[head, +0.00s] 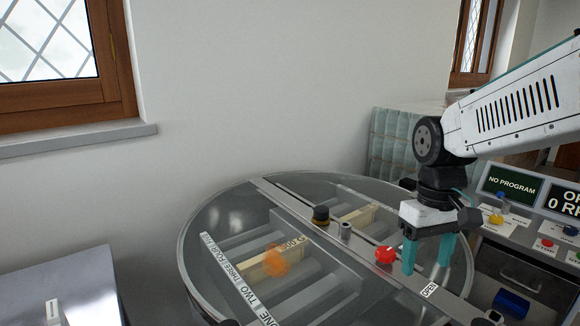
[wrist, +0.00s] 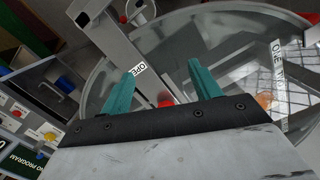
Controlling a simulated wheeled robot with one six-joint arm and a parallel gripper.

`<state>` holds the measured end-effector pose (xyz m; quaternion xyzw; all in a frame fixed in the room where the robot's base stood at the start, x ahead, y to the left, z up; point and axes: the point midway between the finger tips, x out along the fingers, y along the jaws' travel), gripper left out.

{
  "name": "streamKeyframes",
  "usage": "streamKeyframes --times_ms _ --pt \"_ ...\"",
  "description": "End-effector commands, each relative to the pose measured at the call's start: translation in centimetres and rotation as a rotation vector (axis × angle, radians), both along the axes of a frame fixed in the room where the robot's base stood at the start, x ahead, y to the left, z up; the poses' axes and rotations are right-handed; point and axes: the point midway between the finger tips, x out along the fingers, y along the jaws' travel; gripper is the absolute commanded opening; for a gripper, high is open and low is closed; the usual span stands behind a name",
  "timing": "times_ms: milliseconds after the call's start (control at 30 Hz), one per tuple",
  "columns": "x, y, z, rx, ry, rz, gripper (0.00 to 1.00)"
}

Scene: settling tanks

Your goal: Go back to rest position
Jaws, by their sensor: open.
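My gripper (head: 428,256) hangs from my arm at the right of the head view, pointing down over the right part of a round, clear-topped tank (head: 200,226). Its two teal fingers are apart with nothing between them. In the wrist view the open gripper (wrist: 158,82) shows the fingers spread above the tank lid. A red knob (head: 386,255) sits on the lid just left of the fingers; in the wrist view it is partly hidden behind the gripper body. A label reading OPEN (head: 429,290) lies below the fingers.
A metal bar with a black knob (head: 320,215) crosses the lid. A control panel (head: 510,183) reading NO PROGRAM, with coloured buttons, stands at right above a drawer holding a blue object (head: 511,303). A grey surface (head: 60,285) is at lower left. Glass blocks (head: 390,140) stand behind.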

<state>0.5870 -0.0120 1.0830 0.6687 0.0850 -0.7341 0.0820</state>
Motion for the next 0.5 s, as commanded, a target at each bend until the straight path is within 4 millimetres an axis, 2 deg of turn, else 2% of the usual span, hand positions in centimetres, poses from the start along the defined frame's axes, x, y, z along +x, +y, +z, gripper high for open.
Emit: streamKeyframes --times_ms 33,100,300,400,500 --pt "-2.2 -0.3 0.5 -0.003 -0.012 -0.037 0.63" --pt "-5.2 -0.6 0.8 -0.006 -0.025 -0.092 0.63" --pt "-12.6 -1.4 0.8 -0.007 -0.083 -0.207 0.63" --pt "-14.9 -1.6 0.7 -0.004 -0.121 -0.229 0.63" --pt "-16.2 -1.7 0.8 0.001 -0.159 -0.234 0.63"
